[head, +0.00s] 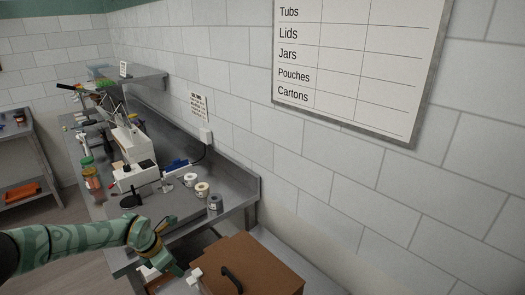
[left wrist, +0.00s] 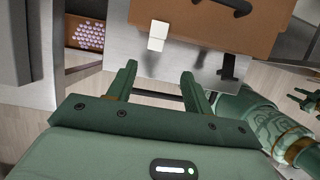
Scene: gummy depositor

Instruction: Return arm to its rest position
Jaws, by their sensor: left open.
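My left arm comes in from the left in the head view, and its gripper (head: 172,262) is low in the picture, just left of a brown box with a dark handle (head: 250,268). In the left wrist view the two green fingers of the left gripper (left wrist: 159,70) are spread, with nothing between them. The brown box (left wrist: 190,24) and a white block on its near side (left wrist: 158,36) are beyond the fingertips, apart from them. A green patterned arm part of mine shows at the right there; a small finger-like shape at the edge is unclear.
A steel counter (head: 180,210) runs along the tiled wall, with a white machine (head: 135,175), several jars (head: 203,188) and tools on it. A wall shelf (head: 145,78) is above it. A side table (head: 22,150) stands far left. Open floor lies between them.

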